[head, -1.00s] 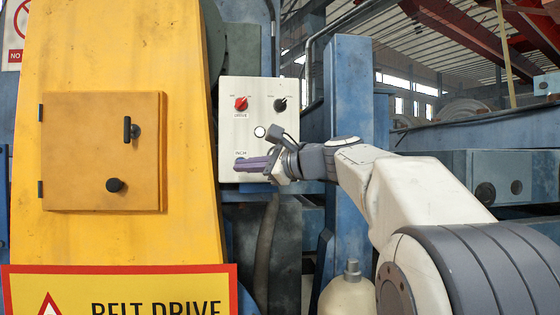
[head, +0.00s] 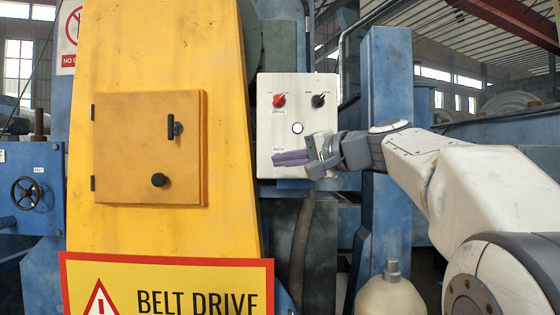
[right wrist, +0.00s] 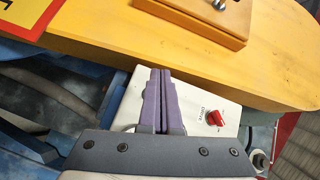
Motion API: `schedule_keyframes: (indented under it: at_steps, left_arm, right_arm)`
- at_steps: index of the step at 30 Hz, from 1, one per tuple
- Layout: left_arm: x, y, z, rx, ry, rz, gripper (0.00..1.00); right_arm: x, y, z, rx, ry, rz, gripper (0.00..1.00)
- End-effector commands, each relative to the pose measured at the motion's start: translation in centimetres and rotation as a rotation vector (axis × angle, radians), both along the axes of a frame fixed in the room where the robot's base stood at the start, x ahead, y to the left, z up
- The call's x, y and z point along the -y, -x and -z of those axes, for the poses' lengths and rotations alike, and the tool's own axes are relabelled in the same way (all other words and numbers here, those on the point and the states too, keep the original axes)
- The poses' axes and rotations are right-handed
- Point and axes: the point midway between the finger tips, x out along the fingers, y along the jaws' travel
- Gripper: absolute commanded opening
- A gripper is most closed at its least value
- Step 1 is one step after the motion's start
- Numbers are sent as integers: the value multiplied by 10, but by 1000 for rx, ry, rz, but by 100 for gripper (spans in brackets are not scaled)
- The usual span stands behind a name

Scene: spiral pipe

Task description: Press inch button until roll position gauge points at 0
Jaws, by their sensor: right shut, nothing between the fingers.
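A white control panel (head: 296,110) shows in the head view, with a red DRIVE knob (head: 279,100), a black knob (head: 318,100), a round white button or lamp (head: 297,128) and an INCH label (head: 279,149). My right gripper (head: 275,158) is shut and empty. Its purple fingers lie in front of the panel, just below the INCH label. They hide whatever is under that label, and I cannot tell if they touch the panel. In the right wrist view the shut fingers (right wrist: 160,72) overlap the panel (right wrist: 190,103), beside the red knob (right wrist: 214,118). My left gripper and any roll position gauge are not in view.
A yellow housing (head: 150,60) with a small door (head: 140,150) stands left of the panel, and a BELT DRIVE sign (head: 215,275) is below. A blue column (head: 388,90) rises on the right. A handwheel (head: 26,193) is at far left.

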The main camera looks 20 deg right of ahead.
Motion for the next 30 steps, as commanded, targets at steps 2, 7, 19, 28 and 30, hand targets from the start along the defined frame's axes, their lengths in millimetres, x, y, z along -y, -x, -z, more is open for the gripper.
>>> schedule_keyframes:
  at_steps: [2, 7, 19, 28, 30]
  left_arm:
    - [0, 0, 0, 0, 0, -1, 50]
    - [0, 0, 0, 0, 0, -1, 50]
    - [0, 0, 0, 0, 0, -2, 50]
    - [0, 0, -4, 0, 0, -1, 50]
    - [0, 0, -8, 0, 0, -1, 50]
  right_arm:
    - [-2, 4, -1, 66, 154, -18, 0]
    - [-4, 11, -2, 180, 427, -56, 0]
    - [-5, 14, -2, 255, 605, -81, 0]
    - [-4, 10, -3, 253, 602, -80, 0]
    - [-2, 5, -5, 253, 602, -80, 0]
